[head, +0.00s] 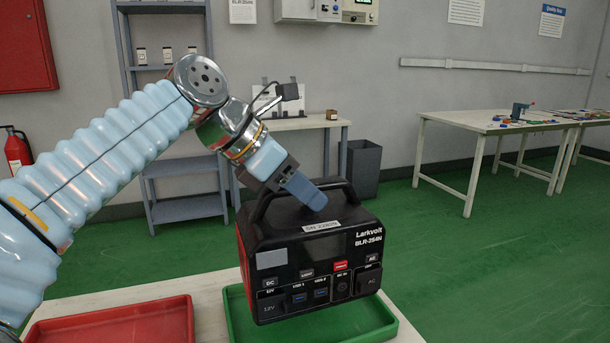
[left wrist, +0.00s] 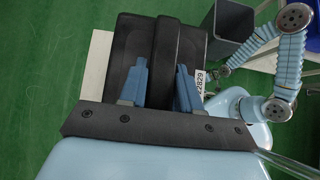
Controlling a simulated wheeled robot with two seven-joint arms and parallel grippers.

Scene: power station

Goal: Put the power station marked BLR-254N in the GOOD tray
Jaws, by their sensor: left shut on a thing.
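The black and red power station (head: 315,262) faces me upright, with "Larkvolt BLR-254N" on its front. My left gripper (head: 308,193) is shut on its top handle (head: 337,187). In the left wrist view, the two blue fingers (left wrist: 162,85) stand on either side of the dark handle (left wrist: 168,48). The station is over the green tray (head: 384,331), its lower edge within the tray's outline; I cannot tell whether it touches the floor of the tray. No GOOD label shows on the tray. My right gripper (left wrist: 226,70) seems to show small in the left wrist view, its state unclear.
A red tray (head: 120,325) lies left of the green one on the pale table (head: 207,305) and looks empty. Behind stand a grey shelf (head: 185,168), a dark bin (head: 364,170) and a white workbench (head: 455,124). Green floor is free at the right.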

